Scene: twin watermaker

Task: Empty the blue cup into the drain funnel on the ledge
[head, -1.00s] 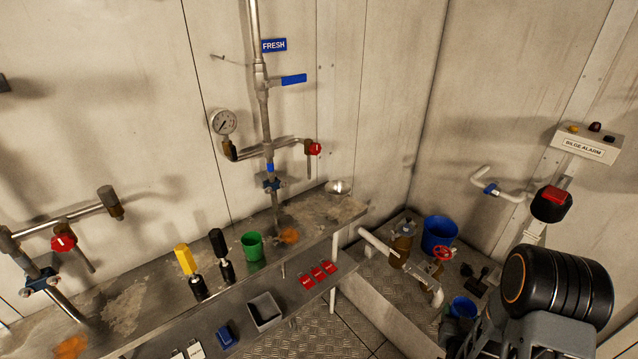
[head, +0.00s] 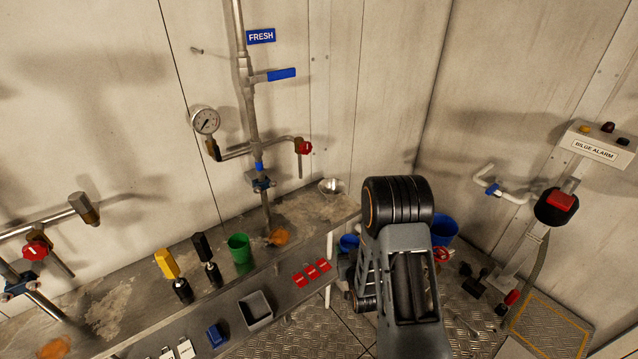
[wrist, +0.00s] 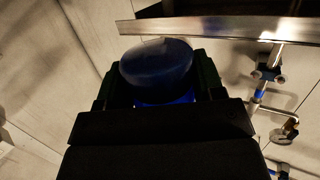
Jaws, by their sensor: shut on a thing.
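The blue cup shows as a small blue patch (head: 349,242) in the head view, just left of my arm and in front of the ledge's right end. In the wrist view the blue cup (wrist: 158,65) sits between the fingers of my gripper (wrist: 157,88), which is shut on it. Its contents cannot be seen. The drain funnel (head: 332,186) is a small shiny metal bowl at the right end of the ledge (head: 310,210), up and slightly left of the cup. My arm hides most of my gripper in the head view.
The FRESH pipe (head: 250,120) rises behind. A blue bucket (head: 444,229) stands right of my arm. Red tags (head: 312,272) and a grey bin (head: 255,310) are along the ledge front.

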